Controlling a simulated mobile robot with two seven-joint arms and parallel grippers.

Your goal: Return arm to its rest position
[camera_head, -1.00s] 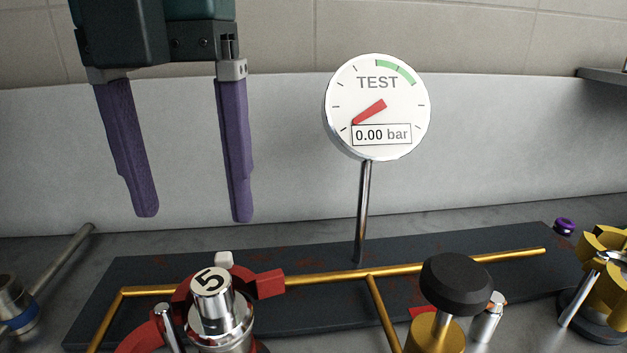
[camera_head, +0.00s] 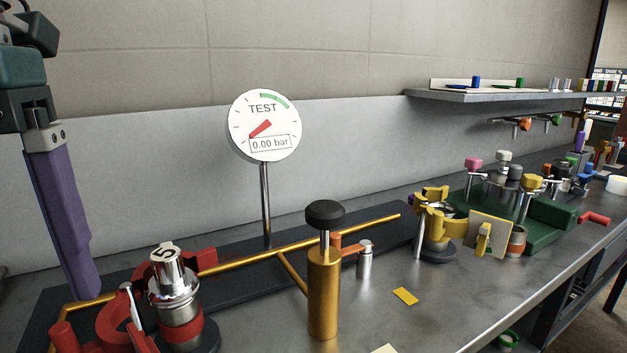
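My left gripper (camera_head: 84,290) hangs at the left edge, coming down from the upper left. Only one purple finger shows, pointing down beside the red clamp; the other is out of frame or hidden. Nothing is seen held by it. My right gripper is not in view. The test gauge (camera_head: 264,125) stands upright on a thin post, to the right of the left gripper, and reads 0.00 bar.
Yellow clamp parts (camera_head: 435,215) and a green tray (camera_head: 540,235) sit to the right. A shelf (camera_head: 480,96) overhangs the bench.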

